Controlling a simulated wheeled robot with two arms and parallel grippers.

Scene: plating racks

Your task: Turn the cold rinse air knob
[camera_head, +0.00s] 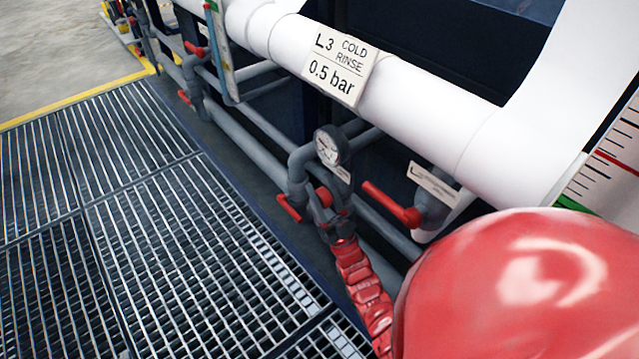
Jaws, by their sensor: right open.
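The white sign (338,64) on the large white pipe reads "L3 COLD RINSE 0.5 bar". Below it, a round pressure gauge (328,147) sits on the grey pipework. A small red knob (324,197) shows under the gauge, next to a red lever handle (289,208). My right gripper (325,212) is at the end of my red arm, pointing up at the knob. It is open, with its dark fingers close to the knob. I cannot tell whether they touch it. The small tag (343,174) by the gauge is unreadable. My left gripper is out of view.
Another red lever (392,203) on a grey pipe is right of the knob, below a second label (433,184). More red handles (194,49) are farther back along the pipes. Open metal grating (180,240) fills the left, with a yellow edge line (75,103) behind it.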

